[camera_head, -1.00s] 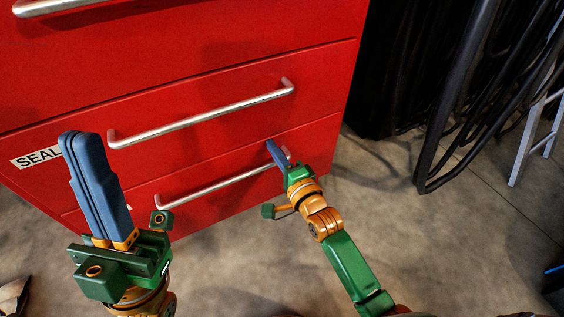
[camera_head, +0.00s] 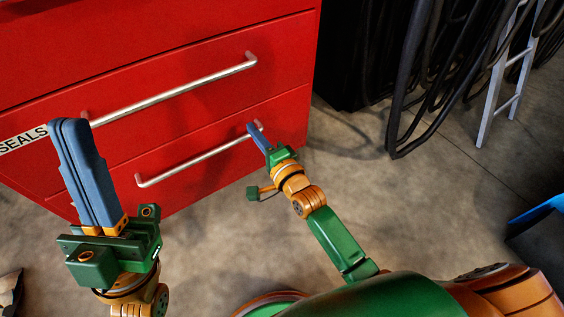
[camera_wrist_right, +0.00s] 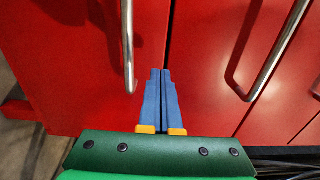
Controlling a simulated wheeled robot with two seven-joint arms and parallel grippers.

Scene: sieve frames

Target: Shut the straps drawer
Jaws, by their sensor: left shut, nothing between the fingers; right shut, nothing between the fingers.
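The red cabinet fills the upper left of the head view. Its bottom drawer (camera_head: 215,185) has a silver bar handle (camera_head: 195,157). The drawer above (camera_head: 205,100) also has a bar handle (camera_head: 175,94) and a label reading SEALS (camera_head: 22,138). I see no straps label. The fronts look nearly flush; I cannot tell whether one stands slightly out. My right gripper (camera_head: 252,128) is shut and empty at the right end of the bottom handle. In the right wrist view its fingertips (camera_wrist_right: 160,72) point at the red front by a seam, between two handles; contact is unclear. My left gripper (camera_head: 68,122) is shut and empty before the cabinet's left part.
Dark hoses (camera_head: 410,85) hang right of the cabinet, beside a pale ladder (camera_head: 505,85). A blue object (camera_head: 540,210) is at the right edge. The concrete floor (camera_head: 420,215) between is clear.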

